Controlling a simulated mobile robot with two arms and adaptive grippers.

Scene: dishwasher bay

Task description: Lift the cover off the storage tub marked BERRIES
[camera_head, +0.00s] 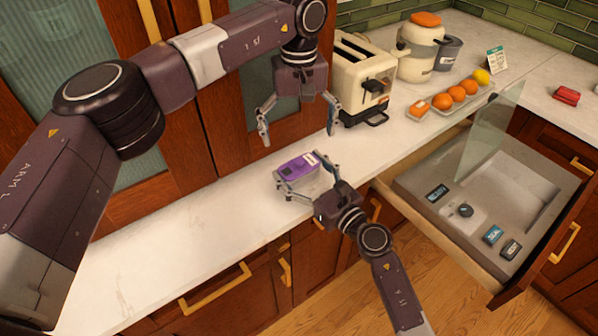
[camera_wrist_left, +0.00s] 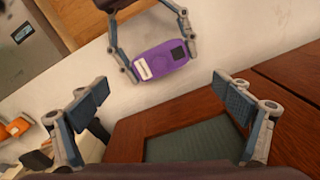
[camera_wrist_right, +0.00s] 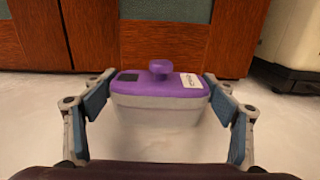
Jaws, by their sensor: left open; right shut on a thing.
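A small grey storage tub (camera_head: 306,186) with a purple cover (camera_head: 297,167) stands on the white counter. In the right wrist view the cover (camera_wrist_right: 145,87) sits on the tub (camera_wrist_right: 160,102), with a round purple knob (camera_wrist_right: 160,66) in the middle and a white label (camera_wrist_right: 192,81) too small to read. My right gripper (camera_head: 303,174) is shut on the tub, one finger at each end. My left gripper (camera_head: 298,135) is open and empty, above and behind the tub. In the left wrist view the purple cover (camera_wrist_left: 160,62) shows beyond its parted fingers.
A cream toaster (camera_head: 360,75), a lidded jar (camera_head: 418,55) and a tray of oranges (camera_head: 455,96) stand to the right along the counter (camera_head: 170,225). An open drawer (camera_head: 480,200) with a glass panel (camera_head: 487,130) juts out at right. The counter left of the tub is clear.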

